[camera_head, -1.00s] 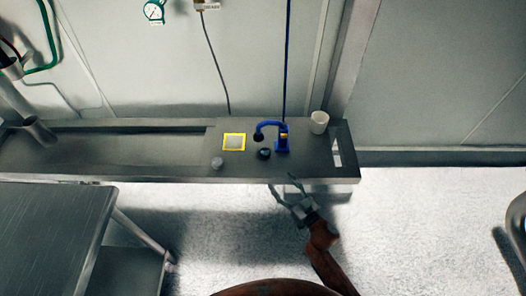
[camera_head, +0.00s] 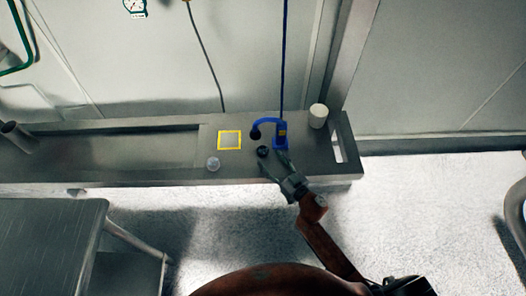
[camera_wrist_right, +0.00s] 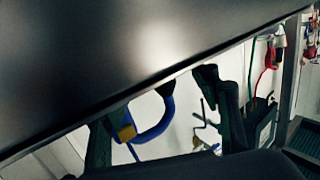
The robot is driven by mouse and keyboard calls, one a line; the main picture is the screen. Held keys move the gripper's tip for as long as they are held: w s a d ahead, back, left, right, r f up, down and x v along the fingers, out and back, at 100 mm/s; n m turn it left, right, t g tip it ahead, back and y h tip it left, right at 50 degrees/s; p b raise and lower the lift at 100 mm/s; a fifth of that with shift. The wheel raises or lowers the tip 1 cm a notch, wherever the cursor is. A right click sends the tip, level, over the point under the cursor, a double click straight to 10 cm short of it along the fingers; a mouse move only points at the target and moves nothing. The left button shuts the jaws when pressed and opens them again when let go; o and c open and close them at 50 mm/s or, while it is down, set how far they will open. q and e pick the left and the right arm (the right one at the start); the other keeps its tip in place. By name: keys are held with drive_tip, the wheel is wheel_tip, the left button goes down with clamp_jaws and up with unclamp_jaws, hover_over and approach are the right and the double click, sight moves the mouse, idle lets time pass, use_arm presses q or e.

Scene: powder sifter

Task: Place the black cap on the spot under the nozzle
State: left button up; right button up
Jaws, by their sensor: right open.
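The black cap (camera_head: 263,151) lies on the grey bench just below the nozzle (camera_head: 256,134), the dark end of a blue bent pipe (camera_head: 270,122). My right gripper (camera_head: 272,162) is open, its fingertips at the bench's front edge close to the cap, with nothing seen between them. The right wrist view shows the spread fingers of that gripper (camera_wrist_right: 157,100) with the blue pipe (camera_wrist_right: 160,122) between and beyond them. I cannot make out the cap there. My left gripper is not in view.
A yellow-framed square (camera_head: 229,149) lies left of the nozzle. A small pale round item (camera_head: 213,164) is near the bench's front edge. A white cup (camera_head: 318,116) stands at the right. The bench surface (camera_head: 120,152) farther left is clear. Another table (camera_head: 45,235) stands at lower left.

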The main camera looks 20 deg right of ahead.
sight(266, 154)
drive_tip(key=x, duration=0.2)
drive_tip(key=shift+w+d+f+b, duration=0.1)
drive_tip(key=shift+w+f+b, duration=0.05)
drive_tip(key=shift+w+b, duration=0.2)
drive_tip(key=shift+w, duration=0.5)
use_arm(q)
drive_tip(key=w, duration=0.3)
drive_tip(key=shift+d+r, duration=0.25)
use_arm(e)
drive_tip(key=shift+c, duration=0.2)
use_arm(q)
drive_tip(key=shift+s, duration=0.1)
use_arm(e)
drive_tip(key=c, duration=1.2)
drive_tip(key=shift+r, duration=0.25)
